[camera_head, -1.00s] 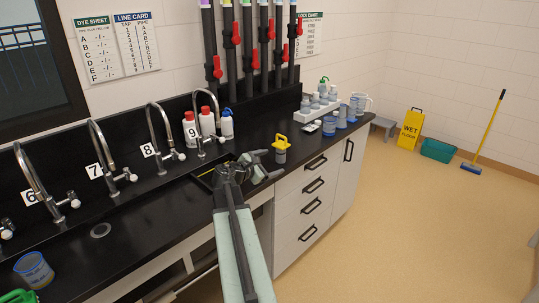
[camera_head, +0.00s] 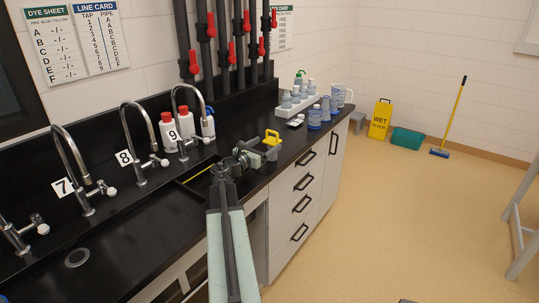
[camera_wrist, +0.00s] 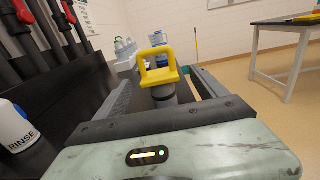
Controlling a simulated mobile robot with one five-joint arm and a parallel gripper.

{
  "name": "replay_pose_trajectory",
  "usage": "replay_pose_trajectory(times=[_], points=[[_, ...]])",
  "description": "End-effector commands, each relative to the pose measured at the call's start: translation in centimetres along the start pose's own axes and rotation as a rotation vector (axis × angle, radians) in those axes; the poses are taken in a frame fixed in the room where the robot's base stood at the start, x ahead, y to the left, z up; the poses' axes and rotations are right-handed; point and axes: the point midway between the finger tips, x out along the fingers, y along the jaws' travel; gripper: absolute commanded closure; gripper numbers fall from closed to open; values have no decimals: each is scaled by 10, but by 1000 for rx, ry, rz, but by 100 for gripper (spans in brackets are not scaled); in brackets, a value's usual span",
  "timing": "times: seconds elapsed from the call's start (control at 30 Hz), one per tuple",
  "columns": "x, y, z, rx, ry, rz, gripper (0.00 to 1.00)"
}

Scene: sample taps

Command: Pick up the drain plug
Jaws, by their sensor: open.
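The drain plug (camera_head: 271,138) has a yellow loop handle on a grey body and stands upright on the black counter. In the wrist view the drain plug (camera_wrist: 160,68) shows ahead, with its yellow handle and grey body between the two open jaws. My gripper (camera_head: 266,154) is open and close to the plug, which it partly hides in the head view. In the wrist view the jaws of my gripper (camera_wrist: 160,98) lie to the left and right of the plug's lower part. I cannot tell whether either jaw touches it.
Several bottles and a white rack (camera_head: 292,108) stand farther along the counter (camera_head: 110,250). Taps and white bottles (camera_head: 167,130) line the back. A RINSE bottle (camera_wrist: 18,128) is at left in the wrist view. Open floor (camera_head: 400,210) lies right of the drawers.

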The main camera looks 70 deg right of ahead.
Motion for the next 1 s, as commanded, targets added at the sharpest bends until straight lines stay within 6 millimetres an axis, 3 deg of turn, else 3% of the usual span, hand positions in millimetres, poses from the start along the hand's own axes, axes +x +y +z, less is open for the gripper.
replay_pose_trajectory(times=[0.27, 0.5, 0.67, 1.0], points=[[0, 0, -7, 2, 1, 0, 18], [25, 2, -7, 2, 1, 0, 18], [30, 1, -6, 2, 1, 0, 18], [78, 3, -6, 2, 1, 2, 18]])
